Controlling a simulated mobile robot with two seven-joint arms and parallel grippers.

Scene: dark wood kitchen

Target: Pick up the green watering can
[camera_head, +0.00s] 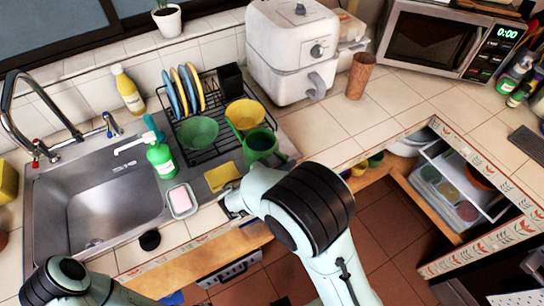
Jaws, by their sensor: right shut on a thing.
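The green watering can (261,143) is at the right end of the dish rack, in front of the yellow bowl. Its spout points up and to the left. My right gripper (264,168) is at the can's lower right side and is shut on it. My own wrist hides the fingertips and much of the grasp. I cannot tell whether the can is clear of the surface below. My left arm shows only at the lower left, and its gripper is out of view.
The black dish rack (205,150) holds plates, a green bowl (198,132) and a yellow bowl (245,113). A green soap bottle (160,158), soap dish (181,200) and sink (95,215) are left. A white air fryer (292,50) stands behind. An open drawer (455,190) is at right.

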